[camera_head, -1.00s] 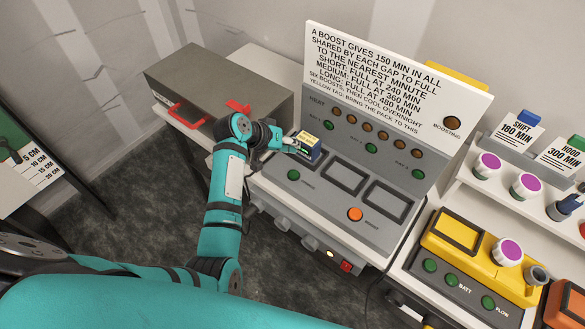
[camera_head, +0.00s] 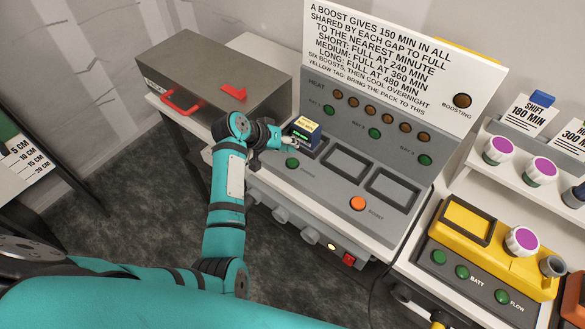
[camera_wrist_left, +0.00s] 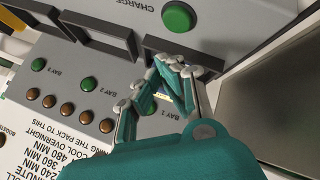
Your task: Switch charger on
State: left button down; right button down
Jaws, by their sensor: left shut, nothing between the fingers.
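The charger (camera_head: 270,182) is a grey console with three framed bays and a sign board behind it. A small red switch (camera_head: 349,259) sits low on its front face, beside a small pale lit lamp (camera_head: 331,246). A dark pack with a yellow top (camera_head: 306,125) and a green display stands in the left bay. My left gripper (camera_head: 291,143) is shut and empty, close to the pack's front left side; I cannot tell if they touch. In the left wrist view its fingers (camera_wrist_left: 178,72) are over the bay's frame, and the pack is mostly hidden. My right gripper is out of view.
A green charge button (camera_head: 292,163) and an orange boost button (camera_head: 358,203) are on the console. A grey box with red handles (camera_head: 215,85) stands behind my left arm.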

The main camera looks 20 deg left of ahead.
aim_at(291, 160)
pick_arm(q)
jog(key=shift+f, duration=1.35)
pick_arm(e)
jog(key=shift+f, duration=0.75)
pick_arm(q)
jog(key=shift+f+b, duration=0.3)
jog(key=shift+f, duration=0.15)
